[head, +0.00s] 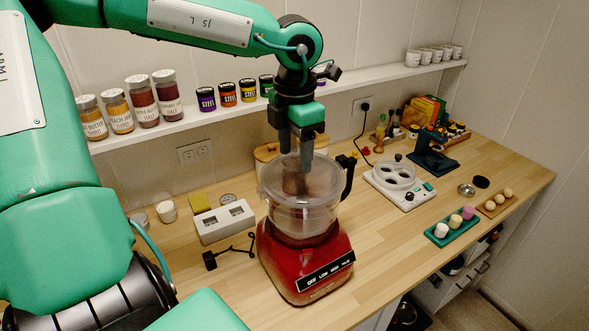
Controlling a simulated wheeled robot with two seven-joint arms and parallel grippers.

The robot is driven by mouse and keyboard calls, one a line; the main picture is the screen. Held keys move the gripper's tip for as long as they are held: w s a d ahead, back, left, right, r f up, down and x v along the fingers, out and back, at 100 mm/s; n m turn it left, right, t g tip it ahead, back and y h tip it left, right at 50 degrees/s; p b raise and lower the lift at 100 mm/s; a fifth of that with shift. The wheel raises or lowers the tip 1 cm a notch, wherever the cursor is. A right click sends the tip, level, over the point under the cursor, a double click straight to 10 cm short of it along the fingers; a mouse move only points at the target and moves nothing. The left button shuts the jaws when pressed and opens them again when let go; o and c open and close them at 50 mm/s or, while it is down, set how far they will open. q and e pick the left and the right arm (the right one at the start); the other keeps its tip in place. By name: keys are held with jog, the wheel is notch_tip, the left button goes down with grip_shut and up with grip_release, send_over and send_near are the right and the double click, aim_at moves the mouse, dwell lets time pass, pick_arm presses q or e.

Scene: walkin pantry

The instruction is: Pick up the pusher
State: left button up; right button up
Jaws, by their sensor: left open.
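A red food processor (305,268) with a clear lidded bowl (300,212) stands on the wooden counter. A dark brownish piece (295,184) shows at the top of the bowl, below my gripper; it may be the pusher, but I cannot tell for sure. My left gripper (304,172) points straight down over the bowl's lid, with its fingers open. The fingers overlap the brownish piece in the picture, and I cannot tell whether they touch it. My right gripper is not in view.
The wooden counter (400,246) has free room right of the processor. A white device (225,222) and a black cabled item (232,253) lie to its left. A white plate appliance (399,181) stands right. A wall shelf (228,108) with jars runs behind my arm.

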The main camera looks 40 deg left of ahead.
aim_at(294, 170)
pick_arm(q)
notch_tip(294, 170, down, 4)
jog(key=shift+s+f+p, duration=0.1)
jog(key=shift+p, duration=1)
jog(key=shift+f, duration=0.35)
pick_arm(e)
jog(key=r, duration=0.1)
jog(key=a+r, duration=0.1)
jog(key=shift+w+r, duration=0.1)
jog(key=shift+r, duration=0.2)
pick_arm(q)
jog(key=c, duration=0.7)
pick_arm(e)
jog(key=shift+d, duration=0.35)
pick_arm(q)
jog(key=shift+r, duration=0.1)
